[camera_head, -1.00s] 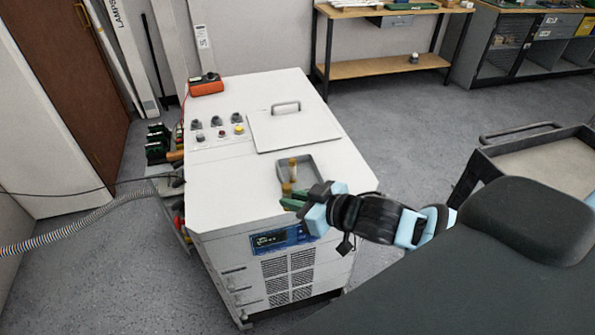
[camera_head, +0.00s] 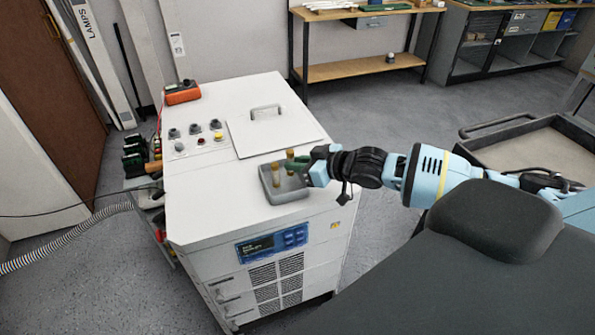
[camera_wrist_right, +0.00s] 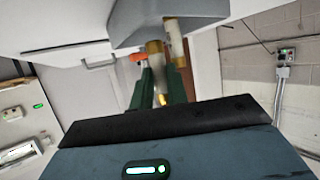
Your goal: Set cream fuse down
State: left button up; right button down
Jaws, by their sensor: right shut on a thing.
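My right gripper (camera_head: 297,164) is shut on the cream fuse (camera_head: 290,156), a small upright tan cylinder, over the back part of the grey tray (camera_head: 287,197). In the right wrist view the fuse (camera_wrist_right: 154,60) shows between the green fingers. I cannot tell whether its lower end touches the tray floor. A second, similar fuse (camera_head: 276,174) stands upright in the tray, to the left of the held one and apart from it. It also shows in the right wrist view (camera_wrist_right: 177,45). My left gripper is not in view.
The tray sits on the white cabinet top (camera_head: 210,205), near its front right. A raised panel with a handle (camera_head: 266,112) lies behind it. Knobs (camera_head: 196,129) and an orange meter (camera_head: 182,93) are at the back left. A grey cart (camera_head: 530,150) stands to the right.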

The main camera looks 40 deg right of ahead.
jog(key=shift+w+d, duration=0.15)
jog(key=shift+d, duration=0.05)
jog(key=shift+w+d, duration=0.2)
jog(key=shift+d, duration=0.05)
notch_tip(320, 180, down, 3)
jog(key=shift+f, duration=0.1)
jog(key=shift+a+f, duration=0.1)
jog(key=shift+f, duration=0.2)
jog(key=c, duration=1.6)
grip_release()
jog(key=shift+c, duration=0.2)
